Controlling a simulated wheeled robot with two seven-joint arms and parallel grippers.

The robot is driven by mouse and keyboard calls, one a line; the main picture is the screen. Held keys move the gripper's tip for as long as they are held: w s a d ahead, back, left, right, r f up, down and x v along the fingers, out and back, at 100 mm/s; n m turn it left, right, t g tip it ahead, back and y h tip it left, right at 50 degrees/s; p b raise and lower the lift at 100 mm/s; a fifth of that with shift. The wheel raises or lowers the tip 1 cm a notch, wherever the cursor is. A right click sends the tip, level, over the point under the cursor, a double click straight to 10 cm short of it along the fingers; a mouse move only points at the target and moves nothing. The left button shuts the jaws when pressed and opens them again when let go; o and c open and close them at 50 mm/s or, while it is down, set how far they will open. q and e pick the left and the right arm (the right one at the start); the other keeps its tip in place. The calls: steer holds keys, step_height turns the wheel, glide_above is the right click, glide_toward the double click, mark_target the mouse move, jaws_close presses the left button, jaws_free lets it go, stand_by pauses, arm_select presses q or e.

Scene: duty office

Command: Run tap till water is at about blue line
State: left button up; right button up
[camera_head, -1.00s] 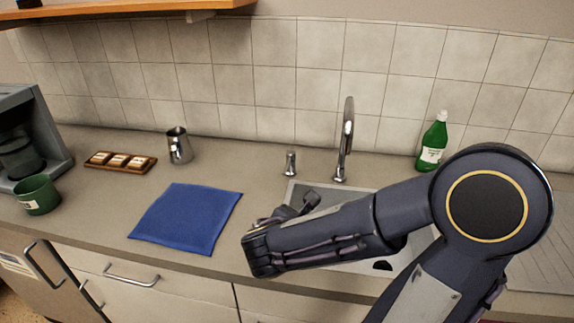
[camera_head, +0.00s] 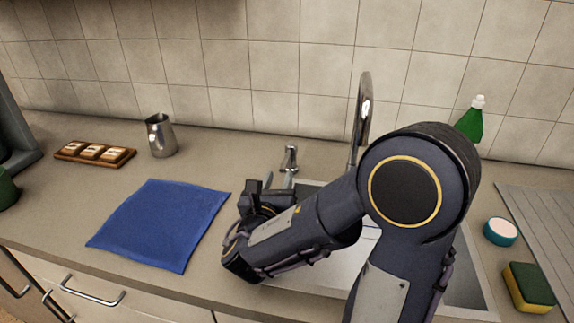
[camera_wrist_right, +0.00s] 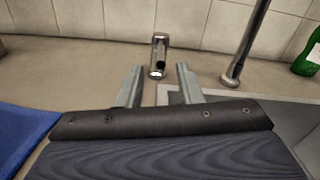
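A chrome tap with a tall curved spout (camera_head: 364,115) stands behind the sink (camera_head: 460,290). Its separate short chrome handle (camera_head: 290,160) stands to the left of the spout. My right gripper (camera_head: 268,183) is over the sink's left edge, in front of the handle. In the right wrist view my right gripper (camera_wrist_right: 160,82) is open and empty, with the handle (camera_wrist_right: 159,55) beyond and between its fingertips, apart from them. My left gripper is not in view.
A blue cloth (camera_head: 160,223) lies left of the sink. A metal jug (camera_head: 160,136) and a wooden tray (camera_head: 94,153) stand behind it. A green bottle (camera_head: 470,124), a round blue-and-white item (camera_head: 500,231) and a sponge (camera_head: 529,286) are at the right.

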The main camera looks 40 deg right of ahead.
mark_target(290, 149)
steer(key=x, duration=0.7)
steer(key=shift+d, duration=0.15)
jaws_close()
